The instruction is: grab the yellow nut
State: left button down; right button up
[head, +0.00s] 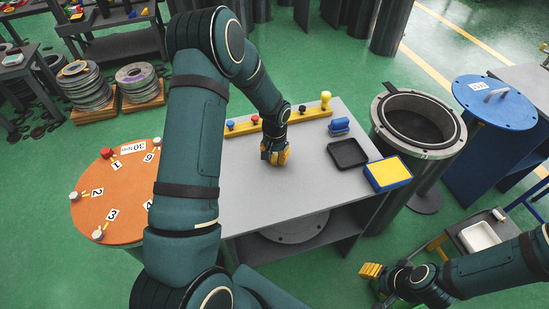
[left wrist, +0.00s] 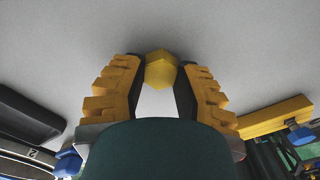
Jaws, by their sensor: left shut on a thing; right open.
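The yellow nut (left wrist: 160,70) is a small faceted block between my left gripper's fingertips in the left wrist view, with grey table surface beyond it. My left gripper (head: 275,156) is shut on the nut, over the middle of the grey table (head: 260,190). In the head view the fingers hide the nut, and I cannot tell whether it touches the table. My right gripper (head: 371,271) is open and empty, low at the right, off the table.
A yellow rail (head: 300,114) with several coloured knobs lies along the table's back. A blue block (head: 340,126), a black tray (head: 348,153) and a yellow-blue box (head: 387,173) stand at the right. A flanged cylinder (head: 450,133) stands beyond. An orange disc (head: 120,222) is left.

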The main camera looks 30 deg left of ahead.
aim_at(275, 157)
pick_arm(q)
jog(key=shift+r+p, duration=1.15)
jog(key=shift+r, duration=0.85)
